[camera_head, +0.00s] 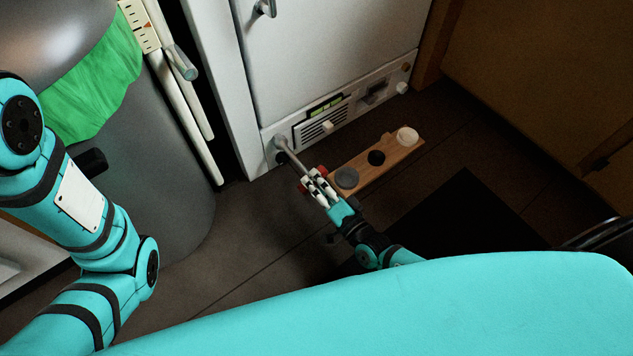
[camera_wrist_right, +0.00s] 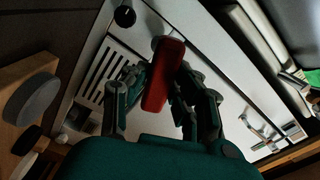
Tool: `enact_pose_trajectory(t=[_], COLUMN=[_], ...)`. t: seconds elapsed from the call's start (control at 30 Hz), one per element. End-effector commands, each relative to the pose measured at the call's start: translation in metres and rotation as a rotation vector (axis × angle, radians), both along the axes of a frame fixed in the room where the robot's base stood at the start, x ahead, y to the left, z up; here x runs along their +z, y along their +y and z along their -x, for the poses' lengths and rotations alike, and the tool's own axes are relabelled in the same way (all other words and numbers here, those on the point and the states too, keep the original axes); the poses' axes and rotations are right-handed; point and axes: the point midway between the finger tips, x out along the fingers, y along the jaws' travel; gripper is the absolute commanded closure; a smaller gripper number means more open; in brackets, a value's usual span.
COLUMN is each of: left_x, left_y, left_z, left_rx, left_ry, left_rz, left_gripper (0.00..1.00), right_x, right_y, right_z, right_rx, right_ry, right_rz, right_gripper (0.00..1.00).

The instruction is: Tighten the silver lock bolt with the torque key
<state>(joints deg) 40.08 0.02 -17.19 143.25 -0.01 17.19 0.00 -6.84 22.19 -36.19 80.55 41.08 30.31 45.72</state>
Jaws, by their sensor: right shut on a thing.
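My right gripper (camera_head: 316,185) is shut on the red handle of the torque key, low in front of the white cabinet's bottom panel. Red handle ends show on both sides of the fingers. The key's grey shaft (camera_head: 295,163) runs up and left to the silver lock bolt (camera_head: 279,142) at the panel's lower left corner. The shaft tip meets or overlaps the bolt; I cannot tell if it is seated. In the right wrist view the red handle (camera_wrist_right: 163,76) stands between the fingers (camera_wrist_right: 160,100) and hides most of the bolt area. My left arm is at the left; its gripper is out of view.
A wooden board (camera_head: 360,174) with grey, black and white round pieces lies on the floor, right of the gripper. The panel has a vent (camera_head: 315,130) and knobs. A grey bin (camera_head: 180,170) with a green liner stands left. Dark floor is clear below the board.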

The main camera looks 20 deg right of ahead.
Motion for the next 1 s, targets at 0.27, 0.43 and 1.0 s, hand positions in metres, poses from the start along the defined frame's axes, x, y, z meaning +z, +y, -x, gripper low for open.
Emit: enact_pose_trajectory(t=[0.27,0.43,1.0], left_x=[-0.001,-0.002,-0.004], left_y=[0.0,0.0,0.0], left_z=[0.0,0.0,0.0], left_rx=[0.0,0.0,0.0], left_ry=[0.0,0.0,-0.001], left_rz=[0.0,0.0,0.0], left_gripper=[0.42,0.42,0.42], right_x=[0.0,0.0,-0.001], right_y=[0.001,0.003,0.003], right_z=[-0.003,-0.009,-0.01], right_rx=[0.0,-0.001,0.0], right_ry=[-0.001,0.0,0.022], right_rz=[0.0,0.0,-0.06], right_gripper=[1.0,1.0,1.0])
